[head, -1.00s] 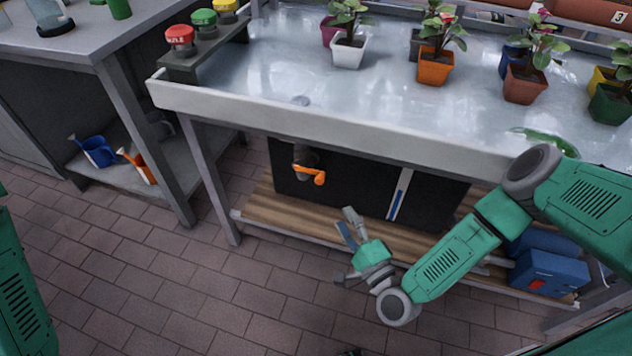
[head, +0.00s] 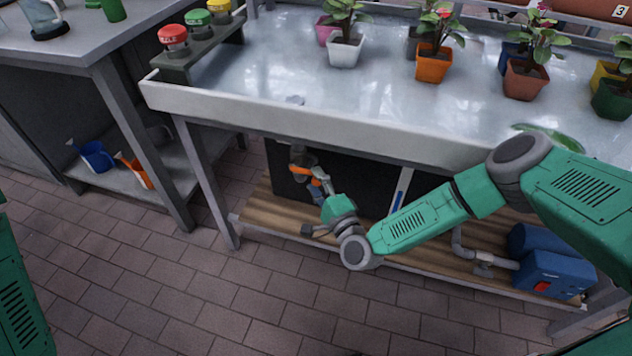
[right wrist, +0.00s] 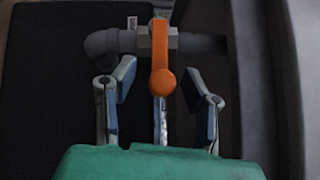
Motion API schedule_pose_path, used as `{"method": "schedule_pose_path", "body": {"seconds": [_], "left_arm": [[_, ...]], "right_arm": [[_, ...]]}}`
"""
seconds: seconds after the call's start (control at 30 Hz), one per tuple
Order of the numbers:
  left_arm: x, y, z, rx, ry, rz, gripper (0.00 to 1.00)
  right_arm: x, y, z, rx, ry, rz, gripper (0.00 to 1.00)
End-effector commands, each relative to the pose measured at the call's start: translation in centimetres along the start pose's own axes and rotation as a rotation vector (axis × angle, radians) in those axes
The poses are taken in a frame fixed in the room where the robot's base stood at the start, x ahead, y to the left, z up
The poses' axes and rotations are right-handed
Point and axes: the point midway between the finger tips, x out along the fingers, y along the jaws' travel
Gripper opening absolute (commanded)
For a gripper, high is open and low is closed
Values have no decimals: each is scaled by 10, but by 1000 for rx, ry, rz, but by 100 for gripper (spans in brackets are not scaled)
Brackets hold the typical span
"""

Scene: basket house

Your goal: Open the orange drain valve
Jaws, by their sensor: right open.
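The orange drain valve handle (head: 301,171) is under the front of the plant table, on a grey pipe. In the right wrist view the orange handle (right wrist: 161,68) points down from a grey pipe fitting (right wrist: 112,42). My right gripper (head: 318,181) is right at the handle and partly covers it in the head view. In the right wrist view my right gripper (right wrist: 161,84) is open, with one finger on each side of the handle and gaps between. My left gripper is not in view.
The table's white rim (head: 300,122) runs above my right gripper. A black tank (head: 350,185) stands behind the valve on a wooden shelf (head: 262,207). A blue pump (head: 553,277) sits at the right. A table leg (head: 207,185) stands left.

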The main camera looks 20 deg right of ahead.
Motion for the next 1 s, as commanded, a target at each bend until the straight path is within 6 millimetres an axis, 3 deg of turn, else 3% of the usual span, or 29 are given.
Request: {"method": "schedule_pose_path", "body": {"seconds": [0.07,0.1,0.2,1.0], "left_arm": [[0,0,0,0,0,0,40],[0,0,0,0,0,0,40],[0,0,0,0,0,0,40],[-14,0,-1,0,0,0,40]], "right_arm": [[0,0,1,0,0,0,41],[0,0,1,0,0,0,34],[0,0,1,-1,-1,1,0],[-1,-5,9,-48,-9,59,0]]}}
